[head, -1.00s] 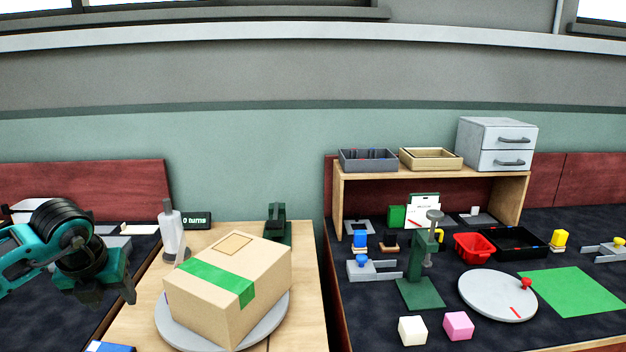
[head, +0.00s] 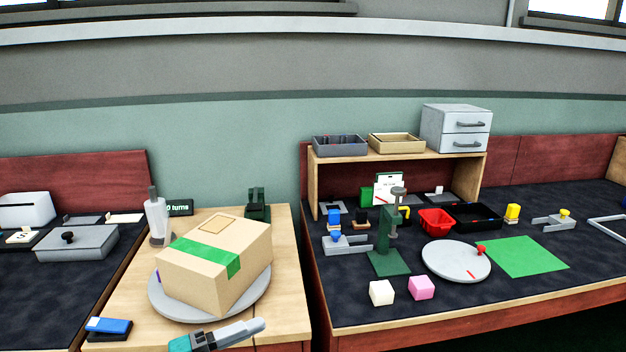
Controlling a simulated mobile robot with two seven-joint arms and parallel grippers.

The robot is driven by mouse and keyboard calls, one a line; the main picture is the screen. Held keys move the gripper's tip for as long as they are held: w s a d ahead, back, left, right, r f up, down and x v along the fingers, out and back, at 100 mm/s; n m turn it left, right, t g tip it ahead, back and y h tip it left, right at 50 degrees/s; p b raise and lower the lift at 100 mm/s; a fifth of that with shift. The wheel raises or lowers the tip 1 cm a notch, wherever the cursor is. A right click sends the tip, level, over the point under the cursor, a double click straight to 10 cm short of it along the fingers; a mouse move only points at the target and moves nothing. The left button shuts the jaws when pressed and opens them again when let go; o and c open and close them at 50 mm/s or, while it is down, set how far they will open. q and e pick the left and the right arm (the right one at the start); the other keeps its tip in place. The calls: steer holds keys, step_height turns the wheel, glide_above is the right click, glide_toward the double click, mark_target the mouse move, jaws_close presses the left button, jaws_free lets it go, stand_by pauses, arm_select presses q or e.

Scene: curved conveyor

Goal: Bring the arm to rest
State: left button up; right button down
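Neither of my grippers is clearly in the head view, and no arm reaches in from the left or right. A cardboard box (head: 205,284) with green tape stands on a round grey turntable (head: 168,308) on the wooden table. A teal, dark and pale grey long thing (head: 228,335) is cut off by the bottom edge in front of the turntable. I cannot tell whether it is a tool or part of my arm.
Left are a lidded grey tray (head: 90,245) and a blue block (head: 112,326). Right, the dark bench holds a green press (head: 386,258), cubes (head: 381,292), a round plate (head: 450,262), a red bin (head: 436,220) and a green mat (head: 525,255).

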arm_select(q)
steer(key=s+a+f+n+y, duration=0.4)
steer(key=s+f+n+y, duration=0.2)
steer(key=f+n, duration=0.4)
steer(key=s+a+f+n+t+y+p, duration=0.1)
steer(key=s+a+f+n+y, duration=0.3)
steer(key=n, duration=0.9)
step_height(320, 180, down, 6)
steer(key=s+y, duration=0.2)
steer(key=y, duration=0.2)
steer(key=shift+s+t, duration=0.3)
steer(key=shift+a+r+n, duration=0.1)
steer(key=shift+r+n, duration=0.05)
steer(key=shift+n, duration=0.15)
